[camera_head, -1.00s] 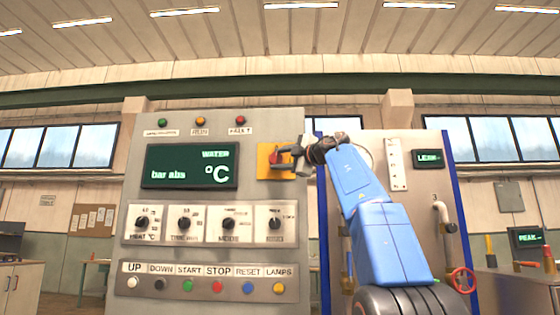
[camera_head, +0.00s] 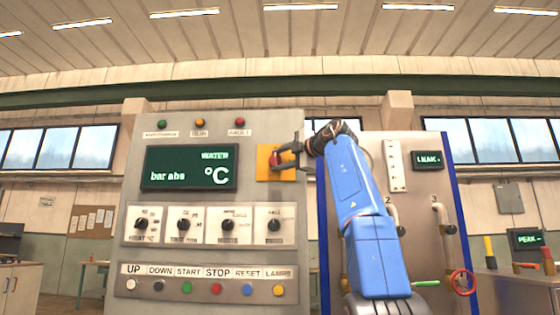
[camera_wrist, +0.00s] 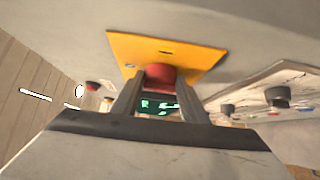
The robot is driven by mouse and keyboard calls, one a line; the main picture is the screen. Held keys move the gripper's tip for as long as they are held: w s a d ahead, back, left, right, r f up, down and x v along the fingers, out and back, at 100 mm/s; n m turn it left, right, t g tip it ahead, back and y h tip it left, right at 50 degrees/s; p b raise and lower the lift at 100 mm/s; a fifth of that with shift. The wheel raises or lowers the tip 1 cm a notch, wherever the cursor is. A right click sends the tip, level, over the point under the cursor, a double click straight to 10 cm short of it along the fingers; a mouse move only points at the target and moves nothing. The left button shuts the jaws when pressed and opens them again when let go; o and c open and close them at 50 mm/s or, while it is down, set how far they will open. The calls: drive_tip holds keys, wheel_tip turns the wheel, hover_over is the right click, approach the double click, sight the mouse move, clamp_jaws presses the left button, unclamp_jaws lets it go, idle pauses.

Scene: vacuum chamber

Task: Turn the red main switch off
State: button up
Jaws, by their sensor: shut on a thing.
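The red main switch (camera_head: 276,159) sits on a yellow plate (camera_head: 264,174) at the upper right of the grey control panel. My gripper (camera_head: 287,160) reaches it from the right, its fingers around the red knob. In the wrist view, the red knob (camera_wrist: 160,75) stands between the two fingers of my gripper (camera_wrist: 158,88), in front of the yellow plate (camera_wrist: 203,57). The gripper is shut on the knob. The fingers partly cover the knob in the head view, so its exact angle is hard to tell.
Left of the switch is a green display (camera_head: 190,167). Below are several black dials (camera_head: 184,224) and a row of coloured push buttons (camera_head: 216,288). A second panel with pipes and a red handwheel (camera_head: 464,282) stands to the right, behind my blue arm.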

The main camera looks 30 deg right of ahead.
idle(0.4)
drive_tip(key=o, duration=1)
drive_tip(key=shift+w+a, duration=0.1)
drive_tip(key=shift+o, duration=0.2)
drive_tip(key=s+d, duration=0.3)
drive_tip(key=s, duration=1.4)
drive_tip(key=shift+d, duration=0.2)
drive_tip(key=shift+s, duration=0.1)
drive_tip(key=shift+r, duration=0.1)
